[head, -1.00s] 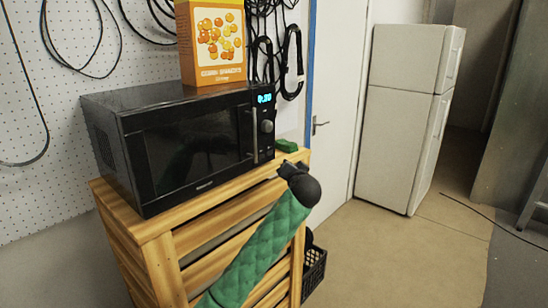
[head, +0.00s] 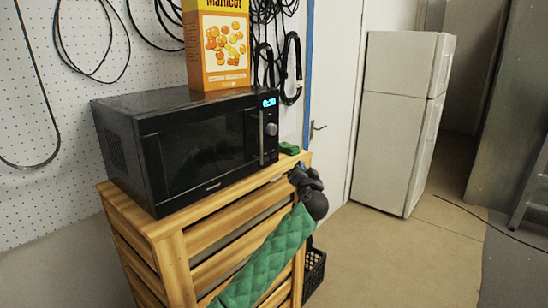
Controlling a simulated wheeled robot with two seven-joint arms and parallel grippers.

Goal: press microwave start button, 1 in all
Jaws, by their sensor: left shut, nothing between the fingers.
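A black microwave (head: 200,145) stands on a slatted wooden cabinet, its door closed. Its right-hand panel has a lit blue display (head: 269,102), a round knob (head: 271,129) and a vertical handle (head: 261,138). The start button is too small to make out. My left arm, in a green quilted sleeve, comes up from the bottom. My left gripper (head: 298,174) is shut and empty, in front of the cabinet's right end, below and right of the control panel and apart from it. My right gripper is not in view.
An orange-yellow box (head: 220,50) stands on the microwave. A small green item (head: 289,148) lies on the wooden cabinet (head: 205,238) at the right. A black crate (head: 314,272) sits on the floor. A white fridge (head: 398,120) stands beyond, with clear floor before it.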

